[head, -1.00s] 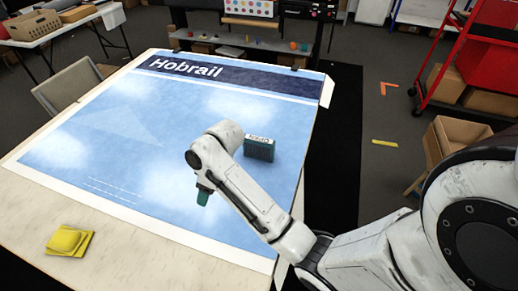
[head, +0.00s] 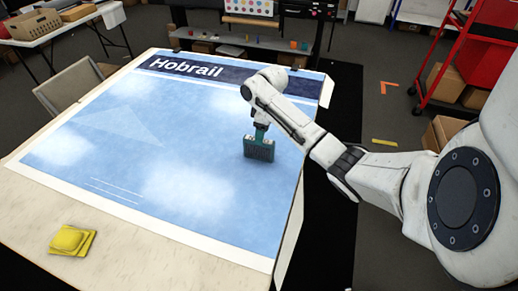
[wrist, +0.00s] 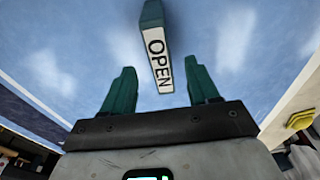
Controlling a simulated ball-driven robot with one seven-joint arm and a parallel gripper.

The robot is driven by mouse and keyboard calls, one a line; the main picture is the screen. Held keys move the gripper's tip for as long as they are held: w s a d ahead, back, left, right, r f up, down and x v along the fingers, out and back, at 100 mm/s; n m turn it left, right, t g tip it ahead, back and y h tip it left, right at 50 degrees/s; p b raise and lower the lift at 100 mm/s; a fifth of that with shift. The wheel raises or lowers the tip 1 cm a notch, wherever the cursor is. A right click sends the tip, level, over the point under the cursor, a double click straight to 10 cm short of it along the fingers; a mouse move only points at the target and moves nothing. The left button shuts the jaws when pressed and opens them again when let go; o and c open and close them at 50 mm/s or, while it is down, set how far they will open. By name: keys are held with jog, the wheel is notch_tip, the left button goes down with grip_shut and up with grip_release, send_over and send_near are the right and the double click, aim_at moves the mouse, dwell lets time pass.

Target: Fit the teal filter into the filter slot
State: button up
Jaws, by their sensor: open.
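A small block with teal sides, a dark ribbed face and a white strip reading "OPEN" stands upright on the blue poster in the head view; it looks like the teal filter (head: 258,151). In the wrist view the filter (wrist: 152,25) shows between the fingers, label towards the camera. My gripper (head: 261,128) points down at the filter's top in the head view. I see no filter slot in either view.
The blue "Hobrail" poster (head: 160,150) covers most of the table (head: 25,205) and is otherwise clear. A yellow stacked item (head: 72,240) lies at the near left corner. A chair (head: 75,95) stands at the left edge. A red cart (head: 460,50) stands at back right.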

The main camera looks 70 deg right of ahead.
jog(key=shift+w+f+p, duration=0.1)
jog(key=shift+w+f, duration=0.1)
jog(key=shift+f, duration=0.75)
jog(key=shift+w+f+p, duration=0.1)
jog(key=shift+w+f, duration=0.15)
jog(key=shift+f, duration=0.75)
jog(key=shift+w+f+p, duration=0.1)
jog(key=shift+w+f, duration=0.1)
jog(key=shift+f, duration=0.75)
grip_shut()
jog(key=shift+r, duration=0.45)
notch_tip(320, 180, up, 2)
jog(key=shift+r, duration=0.2)
jog(key=s+a+r+p, duration=0.4)
jog(key=s+a+r, duration=0.3)
jog(key=s, duration=0.5)
notch_tip(320, 180, up, 3)
jog(key=shift+a+f, duration=0.1)
jog(key=shift+a, duration=0.1)
